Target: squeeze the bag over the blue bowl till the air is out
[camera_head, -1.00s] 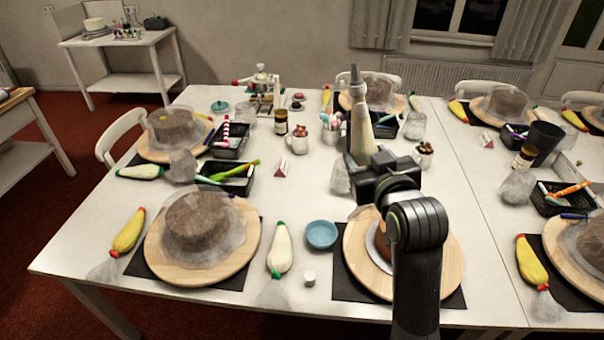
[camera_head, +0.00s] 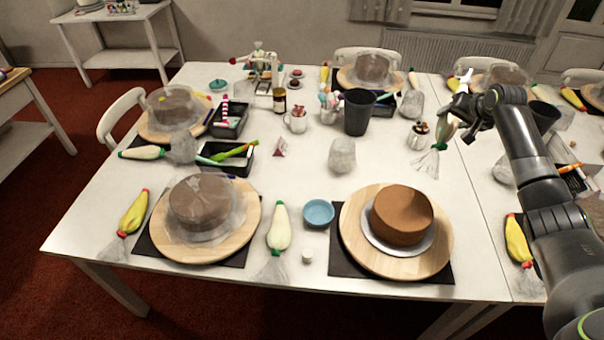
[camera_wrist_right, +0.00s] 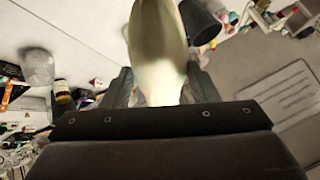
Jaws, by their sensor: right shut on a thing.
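My right gripper (camera_head: 468,112) is shut on a pale piping bag, above the right part of the table. The bag (camera_head: 449,130) is tilted, with its green tie and clear, frilled tail hanging at the lower left. Its body fills the top middle of the right wrist view (camera_wrist_right: 158,45), between the fingers. The gripper hides part of the bag. The blue bowl (camera_head: 318,213) sits on the table between the two front cake boards, well left of and nearer than the bag. It looks empty. My left gripper is out of view.
A brown cake (camera_head: 402,212) stands uncovered on a round board (camera_head: 355,240) right of the bowl. Another pale bag (camera_head: 279,228) and a small white cap (camera_head: 306,257) lie near the bowl. A dark cup (camera_head: 358,110) and clear wrap (camera_head: 342,155) stand behind.

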